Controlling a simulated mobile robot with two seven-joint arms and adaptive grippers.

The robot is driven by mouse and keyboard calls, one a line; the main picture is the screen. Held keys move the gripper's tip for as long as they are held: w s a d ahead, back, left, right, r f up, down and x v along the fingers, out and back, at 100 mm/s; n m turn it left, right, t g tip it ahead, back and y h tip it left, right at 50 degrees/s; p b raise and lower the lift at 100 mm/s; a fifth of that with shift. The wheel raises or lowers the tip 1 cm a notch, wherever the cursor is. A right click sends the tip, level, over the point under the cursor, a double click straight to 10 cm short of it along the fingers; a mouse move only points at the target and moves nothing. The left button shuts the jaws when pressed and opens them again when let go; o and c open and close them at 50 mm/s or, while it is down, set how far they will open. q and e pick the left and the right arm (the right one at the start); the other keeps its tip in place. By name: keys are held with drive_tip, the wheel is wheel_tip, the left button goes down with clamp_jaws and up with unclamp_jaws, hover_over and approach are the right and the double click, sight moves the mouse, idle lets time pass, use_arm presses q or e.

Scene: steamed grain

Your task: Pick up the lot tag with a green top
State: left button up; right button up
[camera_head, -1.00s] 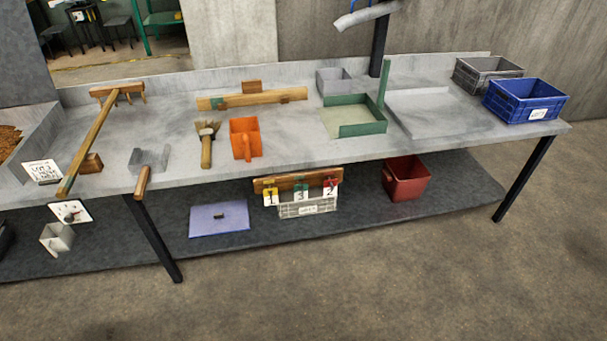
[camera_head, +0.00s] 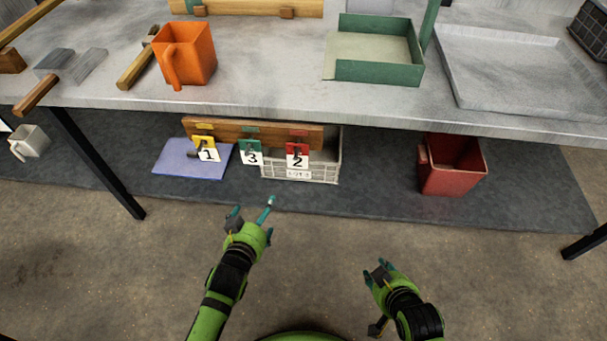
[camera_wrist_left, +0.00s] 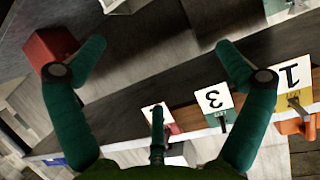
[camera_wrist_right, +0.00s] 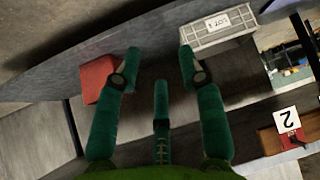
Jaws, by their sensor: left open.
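The lot tag with a green top (camera_head: 250,152) hangs from a wooden rail under the worktable and bears a 3. It hangs between a yellow-topped tag (camera_head: 206,149) marked 1 and a red-topped tag (camera_head: 297,155) marked 2. The green-topped tag also shows upside down in the left wrist view (camera_wrist_left: 214,99). My left gripper (camera_head: 252,208) is open and empty, in front of and below the tags, apart from them. My right gripper (camera_head: 379,269) is open and empty, lower and further right. The red-topped tag shows in the right wrist view (camera_wrist_right: 287,124).
A blue lid (camera_head: 180,161) lies left and a red bin (camera_head: 453,178) stands right. The tabletop edge (camera_head: 390,118) overhangs the shelf. A table leg (camera_head: 95,163) stands left. The floor in front is clear.

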sight(256, 153)
use_arm(q)
drive_tip(key=w+r+t+b, duration=0.1)
drive_tip(key=r+b, duration=0.1)
drive_tip(key=r, duration=0.1)
drive_tip(key=w+a+r+t+b, duration=0.1)
drive_tip(key=r+t+b, duration=0.1)
drive_tip(key=r, duration=0.2)
drive_tip(key=w+r+n+t+b, duration=0.1)
drive_tip(key=w+r+b, duration=0.1)
drive_tip(key=r, duration=0.2)
drive_tip(key=shift+w+a+r+t+y, duration=0.1)
drive_tip(key=shift+a+r+t+y, duration=0.05)
drive_tip(key=shift+a+t+y, duration=0.2)
drive_tip(key=w, duration=0.1)
drive_tip(key=w+b, duration=0.1)
drive_tip(key=w, duration=0.2)
drive_tip(key=shift+w+d+b, duration=0.3)
drive_tip(key=shift+w+b, duration=0.05)
drive_tip(key=shift+b, duration=0.05)
drive_tip(key=c, duration=0.9)
use_arm(e)
drive_tip(key=w+a+r+t+y, duration=0.1)
drive_tip(key=r+t, duration=0.3)
drive_tip(key=r, duration=0.5)
drive_tip(key=w+a+r+n+t+y, duration=0.1)
drive_tip(key=r+t, duration=0.4)
drive_tip(key=r, duration=0.5)
drive_tip(key=w+a+y, duration=0.1)
drive_tip(key=w+a, duration=0.1)
drive_tip(key=shift+a, duration=0.35)
